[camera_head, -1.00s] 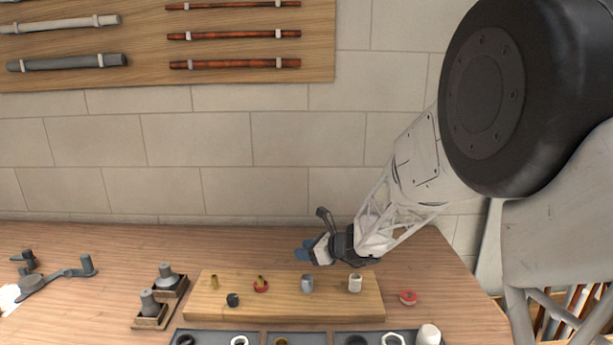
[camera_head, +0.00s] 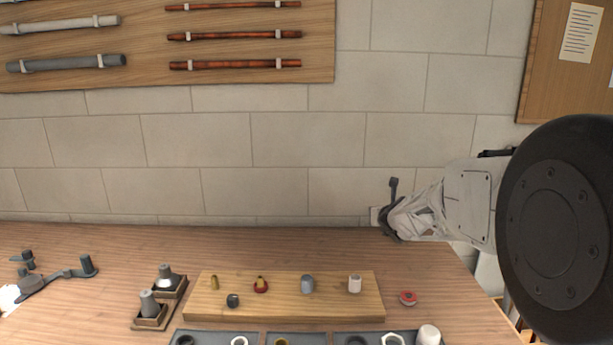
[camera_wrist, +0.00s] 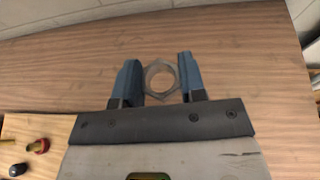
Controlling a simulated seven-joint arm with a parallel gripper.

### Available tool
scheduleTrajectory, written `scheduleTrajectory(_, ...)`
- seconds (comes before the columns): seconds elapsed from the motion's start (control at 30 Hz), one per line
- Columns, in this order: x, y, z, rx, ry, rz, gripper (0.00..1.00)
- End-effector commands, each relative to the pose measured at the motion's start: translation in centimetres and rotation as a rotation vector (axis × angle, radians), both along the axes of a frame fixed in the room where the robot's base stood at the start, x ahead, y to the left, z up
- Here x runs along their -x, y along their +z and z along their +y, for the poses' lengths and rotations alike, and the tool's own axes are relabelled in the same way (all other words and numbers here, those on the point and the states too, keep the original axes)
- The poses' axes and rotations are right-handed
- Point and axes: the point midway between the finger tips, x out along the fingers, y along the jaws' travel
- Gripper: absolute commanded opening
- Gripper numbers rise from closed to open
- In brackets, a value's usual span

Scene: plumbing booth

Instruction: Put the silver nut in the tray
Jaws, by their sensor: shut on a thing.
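My gripper (camera_wrist: 158,60) has blue fingers on either side of a grey, silver-looking hexagonal nut (camera_wrist: 162,64) in the wrist view. The nut's open hole faces the camera, with bare table behind it. In the camera_head view my gripper (camera_head: 386,216) is at the right, near the back edge of the table by the wall; the nut cannot be made out there. A dark grey tray (camera_head: 308,338) with compartments is cut off by the bottom edge of the camera_head view. Rings and nuts show in it, including a white hexagonal one (camera_head: 392,339).
A wooden board (camera_head: 330,308) with several small fittings stands behind the tray. A red-rimmed round part (camera_head: 408,298) lies right of it. Wooden holders (camera_head: 150,316) with grey fittings stand left. The table's back strip is clear.

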Motion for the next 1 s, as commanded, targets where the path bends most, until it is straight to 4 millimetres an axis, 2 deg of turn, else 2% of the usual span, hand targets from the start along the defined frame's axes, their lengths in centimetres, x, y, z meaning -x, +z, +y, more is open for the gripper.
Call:
scheduleTrajectory(0.3, 0.0, 0.2, -1.8, 0.001, -0.070, -0.002, 0.14)
scheduleTrajectory(1.0, 0.1, 0.1, -2.0, 0.001, -0.078, 0.000, 0.14)
